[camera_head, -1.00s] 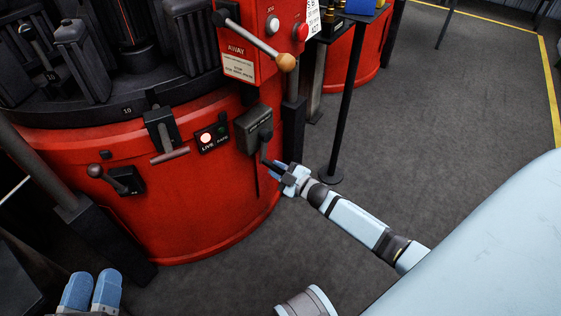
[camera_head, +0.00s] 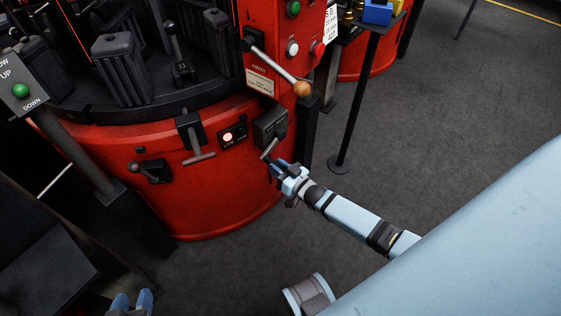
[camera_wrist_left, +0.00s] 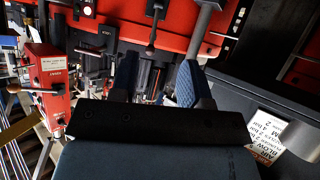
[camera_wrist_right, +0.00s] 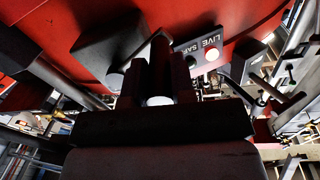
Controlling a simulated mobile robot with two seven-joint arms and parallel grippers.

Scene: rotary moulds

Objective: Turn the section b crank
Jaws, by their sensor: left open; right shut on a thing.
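The crank's dark box (camera_head: 270,125) sits on the front of the red drum base (camera_head: 225,195), right of the panel with LIVE and SAFE marks (camera_head: 232,135). Its arm (camera_head: 268,150) slants down and left. My right gripper (camera_head: 272,168) is shut on the crank handle, which is mostly hidden by the fingers. In the right wrist view the dark handle (camera_wrist_right: 160,70) stands between the fingers, below the box (camera_wrist_right: 115,45). My left gripper (camera_head: 133,302) is open and empty at the bottom edge of the head view; its fingers (camera_wrist_left: 156,78) are spread in the left wrist view.
A lever with a wooden knob (camera_head: 302,89) juts from the red control box above the crank. A T-handle (camera_head: 198,158) and a ball-ended lever (camera_head: 150,171) are left of it. A black post (camera_head: 350,110) stands right. Grey floor is free at right.

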